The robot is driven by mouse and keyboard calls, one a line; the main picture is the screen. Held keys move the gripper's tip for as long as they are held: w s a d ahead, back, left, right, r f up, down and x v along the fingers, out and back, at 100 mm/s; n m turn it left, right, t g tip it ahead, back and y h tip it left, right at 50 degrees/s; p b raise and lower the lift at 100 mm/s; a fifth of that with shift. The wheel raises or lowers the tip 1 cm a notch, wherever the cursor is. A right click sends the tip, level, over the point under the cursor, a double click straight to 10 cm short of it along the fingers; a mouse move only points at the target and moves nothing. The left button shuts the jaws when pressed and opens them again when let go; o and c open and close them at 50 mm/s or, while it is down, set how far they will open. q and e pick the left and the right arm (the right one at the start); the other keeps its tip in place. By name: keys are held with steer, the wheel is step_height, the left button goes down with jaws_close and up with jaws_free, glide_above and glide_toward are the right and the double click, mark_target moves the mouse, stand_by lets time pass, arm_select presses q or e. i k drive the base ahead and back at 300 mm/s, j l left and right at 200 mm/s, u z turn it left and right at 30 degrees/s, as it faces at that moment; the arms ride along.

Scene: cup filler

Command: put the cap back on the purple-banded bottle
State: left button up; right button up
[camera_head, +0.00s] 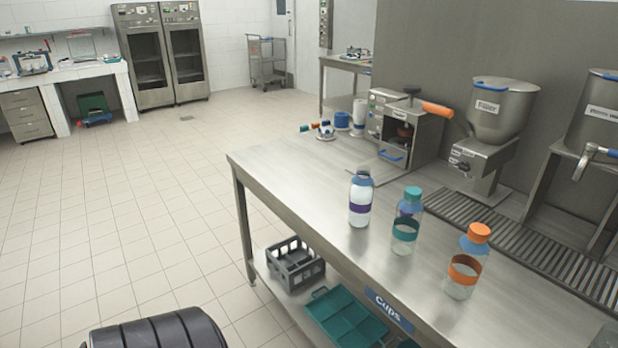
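The purple-banded bottle (360,200) stands upright on the steel counter (290,160), the leftmost of three bottles in a row. It looks filled with something white. Its shoulder is blue, and I see no purple cap on its top. A small purple patch (405,208) shows at the shoulder of the teal-banded bottle (405,232); I cannot tell whether it is a cap behind that bottle. The teal-banded bottle has a teal cap (413,193) on. The orange-banded bottle (463,270) has an orange cap (479,233) on. Neither of my grippers is in view.
A machine with an orange handle (437,109), a steel hopper dispenser (503,108) and a drain grate (530,245) line the counter's back. Small items and a blue jar (342,119) stand at its far end. A grey crate (294,264) and teal tray (345,320) sit below.

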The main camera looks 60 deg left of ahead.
mark_target(362, 185)
steer(key=u, duration=1.4)
